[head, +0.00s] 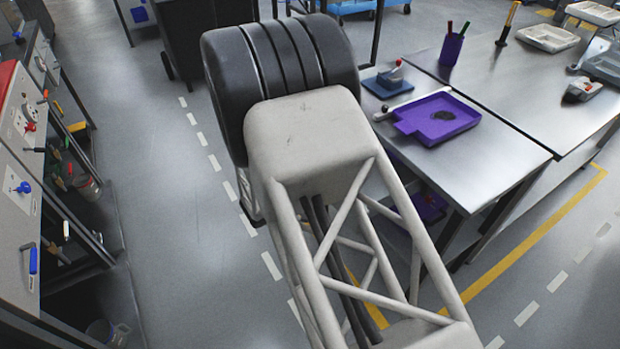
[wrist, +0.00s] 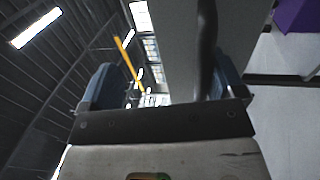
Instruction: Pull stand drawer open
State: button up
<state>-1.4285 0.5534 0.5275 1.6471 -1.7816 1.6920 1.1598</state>
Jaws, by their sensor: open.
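My gripper (wrist: 165,85) shows in the wrist view with its two blue fingers apart and nothing clamped between them. A dark upright bar (wrist: 207,45), possibly a handle, runs down into the gap close to the right finger; I cannot tell whether they touch. A plain grey panel (wrist: 172,40) is beside the bar, and I cannot tell whether it is the stand drawer's front. In the head view my own arm hides the gripper and the area around it. No drawer front is clearly visible there, so how far the drawer is open cannot be told.
A dark cabinet (head: 212,25) stands behind my arm. A tool panel (head: 20,190) is at left. The floor between is clear.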

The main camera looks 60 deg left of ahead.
jog(key=shift+o, duration=1.1)
jog(key=s+d, duration=0.2)
jog(key=d, duration=0.7)
jog(key=shift+s+r, duration=0.2)
jog(key=shift+s, duration=0.15)
jog(key=d, duration=0.1)
jog(key=s+d, duration=0.1)
jog(key=d+r, duration=0.1)
jog(key=shift+s+d, duration=0.1)
jog(key=shift+s, duration=0.15)
jog(key=c, duration=0.9)
jog(key=shift+o, duration=0.2)
jog(key=shift+s+d, duration=0.45)
jog(key=shift+d, duration=0.35)
jog(key=shift+o, duration=0.2)
